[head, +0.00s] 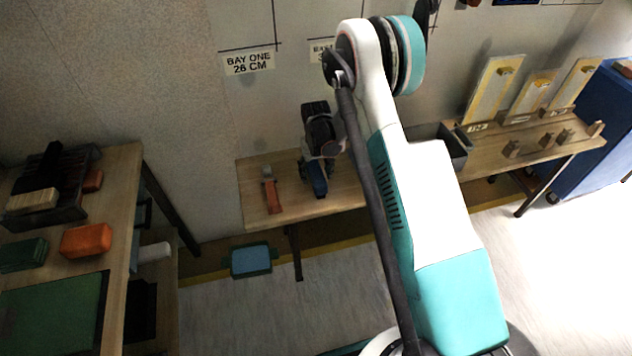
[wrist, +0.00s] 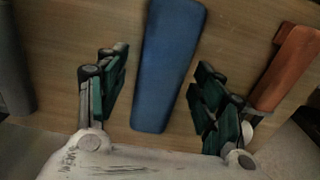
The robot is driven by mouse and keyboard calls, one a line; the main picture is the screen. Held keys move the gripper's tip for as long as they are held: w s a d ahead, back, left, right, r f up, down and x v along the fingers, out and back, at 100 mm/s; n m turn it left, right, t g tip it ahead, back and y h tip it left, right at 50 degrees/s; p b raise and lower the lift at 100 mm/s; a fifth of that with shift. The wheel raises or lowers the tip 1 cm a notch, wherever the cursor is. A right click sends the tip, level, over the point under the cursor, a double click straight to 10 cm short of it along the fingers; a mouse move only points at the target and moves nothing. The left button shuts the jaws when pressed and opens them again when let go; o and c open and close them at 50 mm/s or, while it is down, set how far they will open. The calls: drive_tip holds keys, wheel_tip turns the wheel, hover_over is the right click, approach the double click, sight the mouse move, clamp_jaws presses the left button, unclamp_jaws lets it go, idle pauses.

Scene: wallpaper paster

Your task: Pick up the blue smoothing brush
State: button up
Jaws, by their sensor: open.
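The blue smoothing brush (wrist: 166,65) lies on the wooden bench, its long flat blue body between my gripper's two fingers in the wrist view. In the head view its blue end (head: 319,186) shows just below my gripper (head: 318,160); the rest is hidden. My gripper (wrist: 158,88) is open, one green-padded finger on each side of the brush. Gaps show between both fingers and the brush in the wrist view. I cannot tell the height of the fingertips above the bench.
An orange-handled tool (head: 271,194) lies left of the brush on the bench (head: 250,170); in the wrist view it (wrist: 285,65) is close to the right finger. A dark grey bin (head: 455,145) stands to the right. A left-hand table (head: 120,185) holds several items. The wall is close behind.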

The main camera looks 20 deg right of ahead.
sight(316, 171)
drive_tip(key=shift+f, duration=0.35)
drive_tip(key=shift+r, duration=0.1)
drive_tip(key=c, duration=1.5)
drive_tip(key=shift+o, duration=0.2)
wheel_tip(316, 171, up, 20)
drive_tip(key=p, duration=0.7)
